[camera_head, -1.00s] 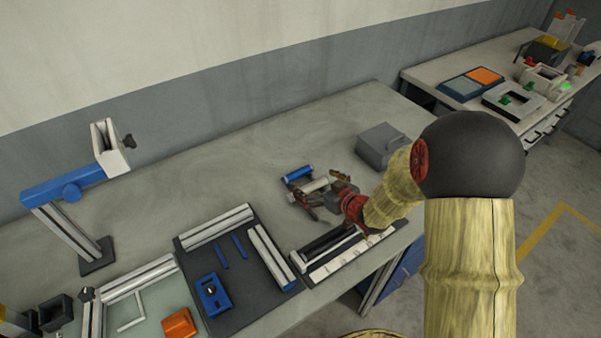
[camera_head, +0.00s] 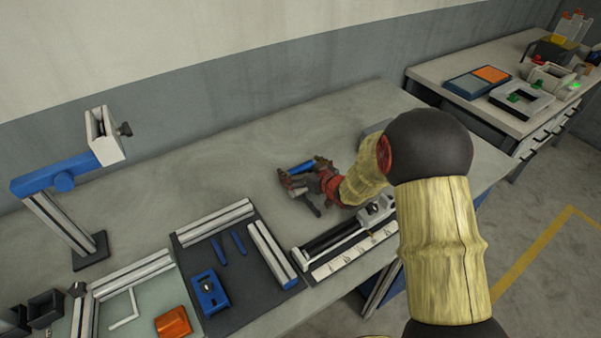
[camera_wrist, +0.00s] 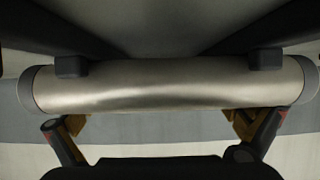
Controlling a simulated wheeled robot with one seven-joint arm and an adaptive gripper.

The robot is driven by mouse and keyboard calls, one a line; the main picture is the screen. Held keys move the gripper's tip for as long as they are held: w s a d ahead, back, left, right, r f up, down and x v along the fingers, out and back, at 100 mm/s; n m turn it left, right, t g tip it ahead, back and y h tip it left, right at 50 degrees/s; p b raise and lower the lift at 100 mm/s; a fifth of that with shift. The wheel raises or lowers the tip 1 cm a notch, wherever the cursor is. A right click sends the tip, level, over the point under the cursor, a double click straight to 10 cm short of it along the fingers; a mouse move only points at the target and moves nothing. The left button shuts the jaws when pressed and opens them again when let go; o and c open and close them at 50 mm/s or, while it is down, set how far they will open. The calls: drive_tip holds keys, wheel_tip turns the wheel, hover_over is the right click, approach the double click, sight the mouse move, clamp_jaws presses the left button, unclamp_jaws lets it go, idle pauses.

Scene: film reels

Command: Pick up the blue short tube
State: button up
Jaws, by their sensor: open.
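The blue short tube (camera_head: 302,167) lies on the bench in the camera_head view, just behind my gripper (camera_head: 297,188). My gripper partly covers it and is low over the bench, fingers pointing left. In the camera_wrist view a silver metal tube (camera_wrist: 165,86) with grey ends spans nearly the whole width. The open fingers of my gripper (camera_wrist: 160,124) show below it, spread left and right. No blue shows in that view. Contact between the fingers and either tube cannot be told.
A black-and-white rail fixture (camera_head: 345,250) is in front of my gripper. A dark tray (camera_head: 240,290) with blue parts lies to the left. A grey box (camera_head: 376,127) behind is mostly hidden by my arm. The bench behind the blue tube is clear.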

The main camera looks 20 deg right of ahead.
drive_tip(key=shift+r, duration=0.1)
drive_tip(key=c, duration=0.3)
drive_tip(key=c, duration=0.7)
drive_tip(key=shift+r, duration=0.1)
